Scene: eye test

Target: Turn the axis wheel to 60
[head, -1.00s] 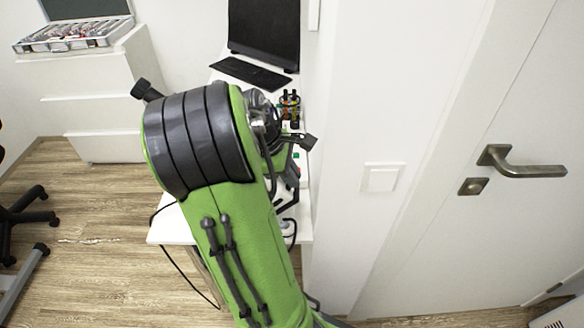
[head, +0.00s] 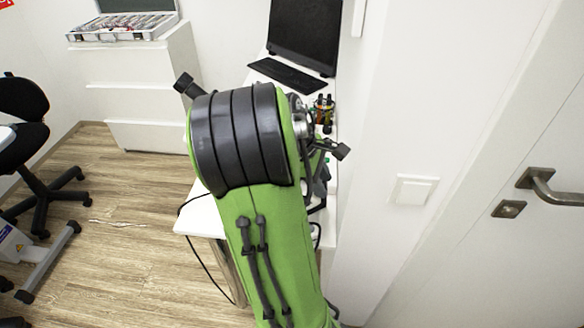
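The axis wheel cannot be made out in the head view. A metal and dark device (head: 308,125) shows only in part on the white desk (head: 203,217), just right of my arm's black upper joint. My green and black arm fills the middle of the view and covers much of the desk. My gripper cannot be made out; the arm hides whatever lies behind it.
A black monitor (head: 305,35) and keyboard (head: 288,75) are at the desk's back, with small bottles (head: 324,108) nearby. A wall and door with a handle (head: 552,187) close off the right. An open lens case (head: 125,24) tops white drawers (head: 140,95). A black chair (head: 35,140) stands left; the wooden floor between is clear.

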